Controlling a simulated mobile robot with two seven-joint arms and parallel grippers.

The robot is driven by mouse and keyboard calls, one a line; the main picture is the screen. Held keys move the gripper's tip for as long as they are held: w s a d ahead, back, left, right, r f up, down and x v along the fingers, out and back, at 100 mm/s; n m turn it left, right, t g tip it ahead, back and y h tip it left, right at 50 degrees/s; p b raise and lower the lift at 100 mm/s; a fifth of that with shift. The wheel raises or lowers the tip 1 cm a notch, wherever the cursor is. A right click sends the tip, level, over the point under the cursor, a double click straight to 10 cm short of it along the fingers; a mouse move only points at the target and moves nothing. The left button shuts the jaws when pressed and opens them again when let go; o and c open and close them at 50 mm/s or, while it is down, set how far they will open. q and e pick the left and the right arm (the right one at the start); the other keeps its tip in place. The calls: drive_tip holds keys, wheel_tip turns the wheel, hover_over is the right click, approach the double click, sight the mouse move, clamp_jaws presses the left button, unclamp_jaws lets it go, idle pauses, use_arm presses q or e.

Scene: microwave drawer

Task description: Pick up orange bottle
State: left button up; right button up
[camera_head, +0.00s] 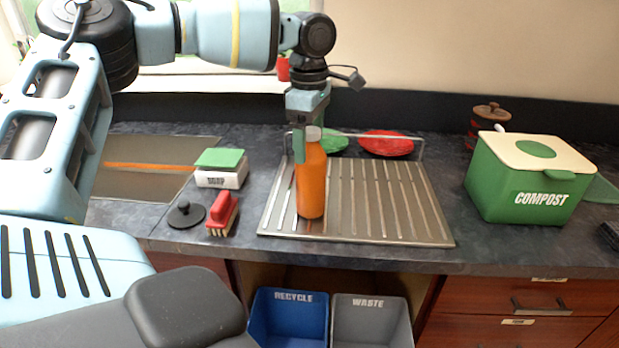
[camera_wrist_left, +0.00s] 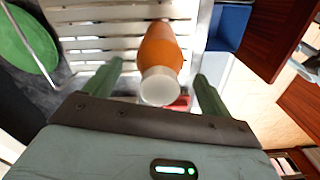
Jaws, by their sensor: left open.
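The orange bottle (camera_head: 312,185) with a white cap stands upright on the left part of the metal drying rack (camera_head: 385,200). My left gripper (camera_head: 306,142) points down at the top of the bottle. In the left wrist view, the bottle (camera_wrist_left: 160,48) and its white cap lie between the two green fingers of the open gripper (camera_wrist_left: 158,85), with a gap on each side. My right gripper is not in view.
A green plate and a red plate (camera_head: 387,143) stand at the rack's back. Left are a soap box (camera_head: 221,170), a red brush (camera_head: 222,213) and a black sink plug (camera_head: 186,214). A green compost bin (camera_head: 530,180) stands at right. Recycle (camera_head: 290,318) and waste bins are below the counter.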

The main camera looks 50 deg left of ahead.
use_arm(q)
drive_tip(key=shift+f, duration=0.95)
drive_tip(key=c, duration=1.3)
drive_tip(key=shift+r, duration=0.1)
